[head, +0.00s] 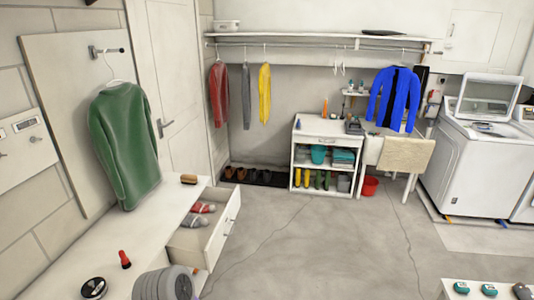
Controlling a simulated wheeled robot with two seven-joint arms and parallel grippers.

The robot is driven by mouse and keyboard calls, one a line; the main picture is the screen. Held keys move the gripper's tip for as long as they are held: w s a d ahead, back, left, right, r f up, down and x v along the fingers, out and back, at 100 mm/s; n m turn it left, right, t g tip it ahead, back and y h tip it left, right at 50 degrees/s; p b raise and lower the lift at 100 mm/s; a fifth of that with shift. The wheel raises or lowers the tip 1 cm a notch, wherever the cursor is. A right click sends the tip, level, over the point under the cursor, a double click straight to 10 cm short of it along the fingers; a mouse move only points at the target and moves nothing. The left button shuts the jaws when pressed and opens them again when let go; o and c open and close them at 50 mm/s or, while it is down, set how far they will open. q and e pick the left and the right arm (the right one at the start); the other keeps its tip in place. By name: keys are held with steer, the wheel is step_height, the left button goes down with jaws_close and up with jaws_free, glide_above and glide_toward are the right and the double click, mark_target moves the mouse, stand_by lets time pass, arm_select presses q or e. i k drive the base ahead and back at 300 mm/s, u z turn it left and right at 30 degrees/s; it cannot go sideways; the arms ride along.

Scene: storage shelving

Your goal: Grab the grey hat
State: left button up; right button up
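No clearly recognisable grey hat shows. A flat, dark grey-green item (383,32), possibly a cap, lies on top of the high wall shelf at the back right; it is too small to tell for sure. A grey, rounded, ribbed shape (165,284) is at the bottom edge by the white bench at the left; it is cut off and I cannot tell what it is. Neither of my grippers is in view.
A white bench (150,230) with an open drawer (203,245) stands at the left. A high shelf (300,36) with hanging clothes spans the back wall. A white cabinet (325,130) and washing machine (470,165) stand right. The middle floor is clear.

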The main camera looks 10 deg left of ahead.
mark_target(190, 221)
steer(key=i, duration=3.15)
steer(key=u, duration=2.9)
steer(key=i, duration=0.5)
steer(key=u, duration=0.1)
